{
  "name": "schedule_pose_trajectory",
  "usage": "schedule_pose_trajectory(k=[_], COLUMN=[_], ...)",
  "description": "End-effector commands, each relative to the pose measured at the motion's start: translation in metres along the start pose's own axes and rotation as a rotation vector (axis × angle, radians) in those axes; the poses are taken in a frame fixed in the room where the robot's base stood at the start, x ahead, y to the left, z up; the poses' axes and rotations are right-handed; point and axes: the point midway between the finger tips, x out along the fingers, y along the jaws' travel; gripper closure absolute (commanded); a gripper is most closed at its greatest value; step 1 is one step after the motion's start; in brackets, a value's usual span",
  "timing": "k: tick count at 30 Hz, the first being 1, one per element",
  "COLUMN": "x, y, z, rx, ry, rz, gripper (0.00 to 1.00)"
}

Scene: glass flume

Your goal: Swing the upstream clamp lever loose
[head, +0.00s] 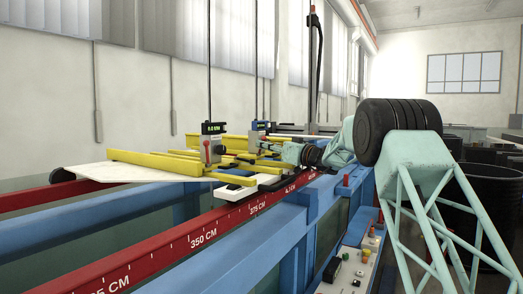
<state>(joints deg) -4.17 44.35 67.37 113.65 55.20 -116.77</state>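A carriage with yellow bars (155,164) sits across the flume's red rails. A grey clamp block (212,150) with a small green-lit display stands on it around a thin vertical rod, and a red lever (206,150) shows on its near face. I cannot tell which one is upstream. My gripper (266,147) reaches in from the right, close to the carriage's far end and apart from the red lever. Its fingers are too small to tell open from shut.
The red rail (225,222) with a centimetre scale runs along the blue flume frame (235,262). A white plate (118,174) lies at the carriage's left end. A control panel (352,268) with several knobs is at lower right. Black bins (473,215) stand at right.

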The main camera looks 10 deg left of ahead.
Motion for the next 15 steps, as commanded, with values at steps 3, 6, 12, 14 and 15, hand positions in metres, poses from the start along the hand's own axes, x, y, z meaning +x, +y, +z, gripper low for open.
schedule_pose_trajectory(k=[3, 6, 12, 14, 15], x=[-0.0025, -0.0032, -0.0042, -0.0043, -0.0043], y=[0.0010, 0.0010, 0.0009, 0.0009, 0.0009], z=[-0.0131, -0.0133, -0.0145, -0.0151, -0.0153], rx=[-0.004, -0.003, -0.001, -0.001, -0.001], ry=[0.026, 0.034, 0.045, 0.046, 0.047], rz=[0.002, 0.001, 0.000, 0.000, 0.000], gripper=[1.00, 1.00, 1.00, 1.00, 1.00])
